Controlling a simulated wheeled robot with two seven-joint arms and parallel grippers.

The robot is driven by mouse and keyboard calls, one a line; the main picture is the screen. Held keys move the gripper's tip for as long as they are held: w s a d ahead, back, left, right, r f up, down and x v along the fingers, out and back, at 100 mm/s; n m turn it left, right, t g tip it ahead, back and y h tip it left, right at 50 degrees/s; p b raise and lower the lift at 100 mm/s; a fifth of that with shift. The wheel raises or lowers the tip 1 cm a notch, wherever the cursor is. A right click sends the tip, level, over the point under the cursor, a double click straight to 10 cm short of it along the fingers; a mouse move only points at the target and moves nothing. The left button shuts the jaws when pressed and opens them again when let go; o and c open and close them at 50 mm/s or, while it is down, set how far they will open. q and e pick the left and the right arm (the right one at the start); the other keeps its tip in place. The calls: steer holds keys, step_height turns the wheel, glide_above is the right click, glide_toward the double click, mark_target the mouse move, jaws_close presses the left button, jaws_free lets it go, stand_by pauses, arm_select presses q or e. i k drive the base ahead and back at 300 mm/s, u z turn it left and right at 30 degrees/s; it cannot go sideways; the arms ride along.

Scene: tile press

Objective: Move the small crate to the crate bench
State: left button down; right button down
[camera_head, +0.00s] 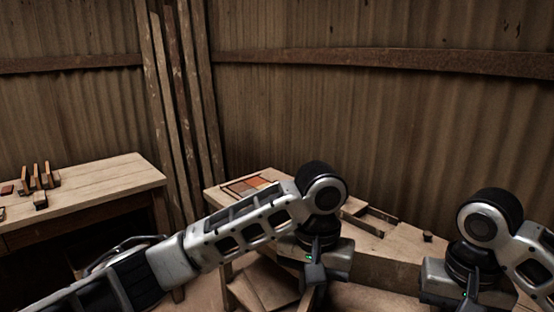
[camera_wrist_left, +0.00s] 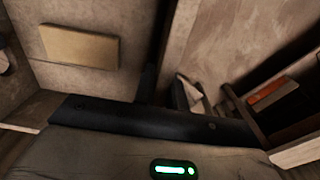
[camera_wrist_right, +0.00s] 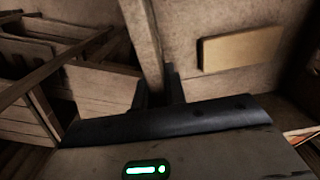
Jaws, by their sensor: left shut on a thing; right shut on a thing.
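My left gripper (camera_head: 315,285) is low in front of the middle bench in the head view. It is shut on a wooden wall that seems to be one side of the small crate (camera_wrist_left: 125,82). My right gripper (camera_head: 468,297) is at the lower right, shut on what seems to be the opposite wall of the crate (camera_wrist_right: 142,40). A tan slab (camera_wrist_left: 80,47) lies flat on the crate's floor and also shows in the right wrist view (camera_wrist_right: 240,48). In the head view the crate is largely hidden or cut off. I cannot tell which bench is the crate bench.
The middle bench (camera_head: 400,262) carries a tile panel (camera_head: 240,188), a low wooden frame (camera_head: 365,225) and a small dark block (camera_head: 428,237). The left bench (camera_head: 105,180) holds upright tiles (camera_head: 37,178) and has a bare right end. Corrugated walls stand behind, with posts in the corner.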

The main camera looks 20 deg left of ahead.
mark_target(99, 184)
steer(key=u, duration=0.65)
steer(key=i, duration=0.35)
steer(key=u, duration=0.75)
steer(key=i, duration=1.35)
steer(key=u, duration=0.75)
steer(key=i, duration=1.9)
